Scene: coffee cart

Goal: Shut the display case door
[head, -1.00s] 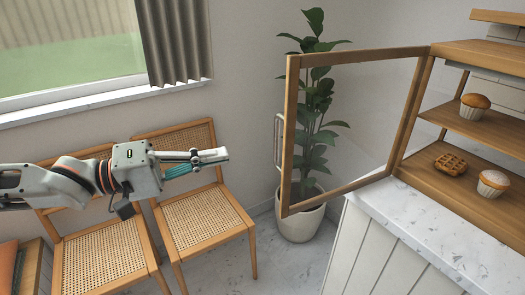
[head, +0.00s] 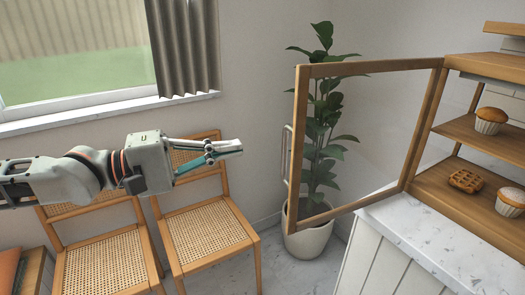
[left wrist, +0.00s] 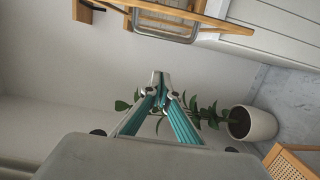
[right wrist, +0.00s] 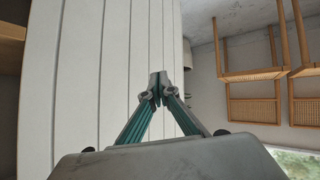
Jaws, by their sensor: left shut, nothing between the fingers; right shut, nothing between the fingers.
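The display case door (head: 300,150) is a wooden frame around a clear pane. It stands swung wide open, hinged at the left front of the display case (head: 455,185). Its upright metal handle (head: 288,155) is on the free edge; the handle also shows at the top of the left wrist view (left wrist: 165,27). My left gripper (head: 240,147) is shut and empty, left of the door's free edge and apart from it. My right gripper (right wrist: 158,80) is shut and empty in the right wrist view, in front of white panelling (right wrist: 110,60); it is outside the head view.
The case stands on a marble-topped counter (head: 405,225). A potted plant (head: 309,238) stands behind the door. Cane chairs (head: 205,235) stand below my left arm, by the window wall.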

